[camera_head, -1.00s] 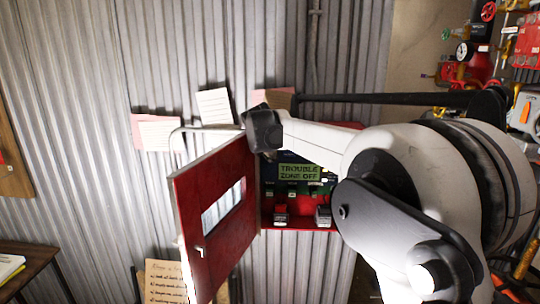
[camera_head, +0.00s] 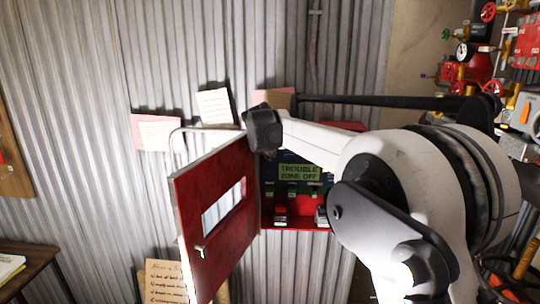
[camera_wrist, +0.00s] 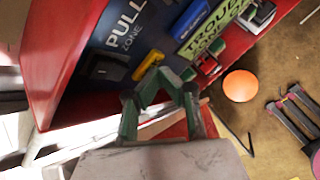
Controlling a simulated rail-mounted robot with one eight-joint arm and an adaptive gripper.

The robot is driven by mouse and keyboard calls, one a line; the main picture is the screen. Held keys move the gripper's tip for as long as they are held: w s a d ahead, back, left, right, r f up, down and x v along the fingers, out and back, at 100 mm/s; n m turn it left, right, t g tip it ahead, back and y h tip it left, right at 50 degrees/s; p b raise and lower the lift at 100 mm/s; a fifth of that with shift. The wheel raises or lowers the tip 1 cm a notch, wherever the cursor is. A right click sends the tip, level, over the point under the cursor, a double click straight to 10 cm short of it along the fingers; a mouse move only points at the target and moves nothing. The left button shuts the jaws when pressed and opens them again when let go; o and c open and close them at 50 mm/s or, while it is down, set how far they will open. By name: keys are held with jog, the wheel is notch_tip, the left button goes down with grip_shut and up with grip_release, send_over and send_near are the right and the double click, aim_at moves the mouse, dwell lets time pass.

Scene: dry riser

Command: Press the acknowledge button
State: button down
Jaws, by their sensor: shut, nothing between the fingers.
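The red control box (camera_head: 296,228) is on the corrugated wall with its door open. Its lit display (camera_head: 299,172) reads "TROUBLE ZONE OFF", and small green-topped controls (camera_head: 292,189) sit below it. In the wrist view, the display (camera_wrist: 212,28) is tilted, with a "PULL ZONE" label (camera_wrist: 127,25), a yellow part (camera_wrist: 148,65) and a small red and green control (camera_wrist: 208,66) near it. My gripper (camera_wrist: 168,78) is shut and empty, in front of the panel's lower part. I cannot tell whether it touches anything. No readable label marks the acknowledge button.
The red door (camera_head: 215,215) with a window stands open at the left of the box. Papers (camera_head: 214,106) are on the wall above. A wooden table (camera_head: 35,262) is at the lower left. Red pipework and valves (camera_head: 470,60) are at the right. An orange ball-like thing (camera_wrist: 240,86) shows below the panel.

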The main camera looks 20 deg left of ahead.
dwell(0.4)
jog(key=shift+s+d+b, duration=0.3)
jog(key=shift+s+b, duration=0.05)
jog(key=shift+s, duration=0.5)
jog(key=shift+s, duration=0.1)
jog(key=shift+s+d+b, duration=0.2)
jog(key=shift+s+b, duration=0.05)
jog(key=shift+s, duration=0.5)
jog(key=shift+s+d+b, duration=0.25)
jog(key=shift+s, duration=0.55)
jog(key=shift+s+d+b, duration=0.2)
jog(key=shift+s+b, duration=0.05)
jog(key=shift+s, duration=0.5)
jog(key=shift+d, duration=0.1)
